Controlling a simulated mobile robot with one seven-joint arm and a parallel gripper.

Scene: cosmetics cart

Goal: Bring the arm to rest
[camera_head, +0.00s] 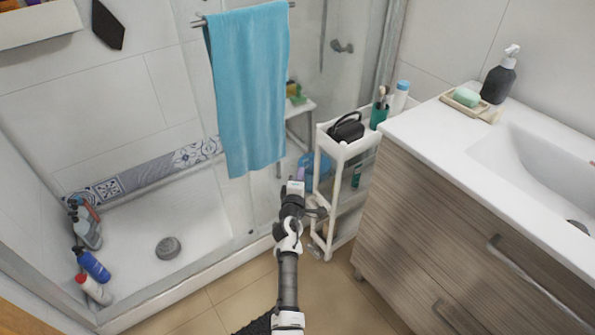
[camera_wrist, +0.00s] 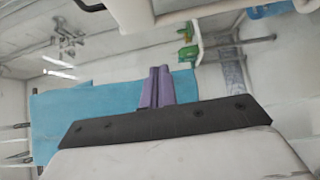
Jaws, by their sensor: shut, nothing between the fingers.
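My arm reaches up from the bottom middle of the head view. My gripper (camera_head: 302,165) is at its end, in front of the shower glass, low and right of the hanging blue towel (camera_head: 248,90) and left of the white cart (camera_head: 337,150). In the wrist view, the two purple fingers of my gripper (camera_wrist: 158,70) lie together with nothing between them. The blue towel (camera_wrist: 75,110) shows behind and left of them. The fingers are small in the head view.
The wood-fronted vanity (camera_head: 460,210) stands at right, close to the cart. A black bag (camera_head: 347,128) and a green cup (camera_head: 378,115) are on the cart's top. Beige floor (camera_head: 235,290) is open below.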

